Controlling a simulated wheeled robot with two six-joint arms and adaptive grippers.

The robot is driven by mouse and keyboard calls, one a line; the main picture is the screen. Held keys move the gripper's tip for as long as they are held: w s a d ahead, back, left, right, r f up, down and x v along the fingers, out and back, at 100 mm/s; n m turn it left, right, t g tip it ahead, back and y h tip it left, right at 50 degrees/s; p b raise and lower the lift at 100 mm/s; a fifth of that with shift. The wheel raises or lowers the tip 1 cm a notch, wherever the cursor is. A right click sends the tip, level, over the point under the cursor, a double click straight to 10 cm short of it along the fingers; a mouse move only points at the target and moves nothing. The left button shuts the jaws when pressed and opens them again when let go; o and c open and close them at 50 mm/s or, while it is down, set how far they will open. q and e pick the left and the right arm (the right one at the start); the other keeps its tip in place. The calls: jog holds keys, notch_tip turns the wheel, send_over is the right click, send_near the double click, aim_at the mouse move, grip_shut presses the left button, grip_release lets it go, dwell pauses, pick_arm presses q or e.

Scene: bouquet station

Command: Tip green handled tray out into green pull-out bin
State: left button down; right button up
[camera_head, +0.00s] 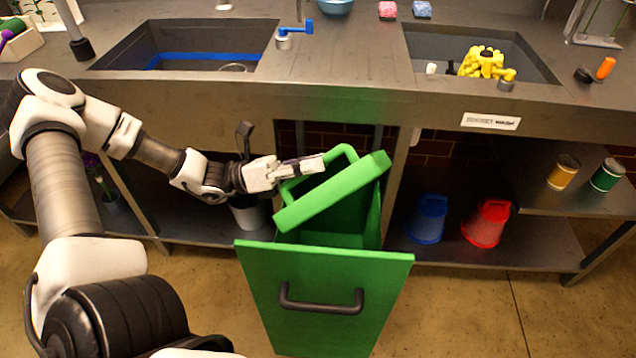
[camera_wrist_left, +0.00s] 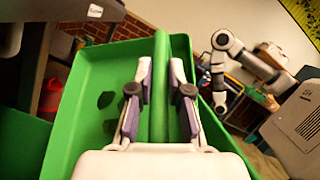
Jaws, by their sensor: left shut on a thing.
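My left gripper (camera_head: 296,172) is shut on the handle of the green tray (camera_head: 335,192). In the left wrist view the fingers (camera_wrist_left: 160,100) sit on both sides of the round green handle bar (camera_wrist_left: 160,75). The tray is steeply tilted over the opening of the green pull-out bin (camera_head: 325,285). The bin is pulled out at the front, with a dark handle on its face. In the left wrist view a few dark bits (camera_wrist_left: 107,99) show against the tray's green inner surface (camera_wrist_left: 90,75). What lies inside the bin is hidden. My right gripper is not clearly in view.
A blue bucket (camera_head: 428,218) and a red bucket (camera_head: 487,222) stand on the lower shelf, right of the bin. A grey bucket (camera_head: 250,212) stands left of it.

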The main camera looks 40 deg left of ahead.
pick_arm(q)
jog(key=a+n+t+b, duration=0.1)
jog(key=n+t+b, duration=0.1)
jog(key=a+n+t+b, duration=0.1)
jog(key=n+t+b, duration=0.1)
jog(key=n+b, duration=0.1)
jog(key=f+n+t+b, duration=0.1)
jog(key=n+t+b, duration=0.1)
jog(key=shift+w+a+n+b, duration=0.35)
jog(key=shift+w+a+n, duration=0.05)
dwell(1.1)
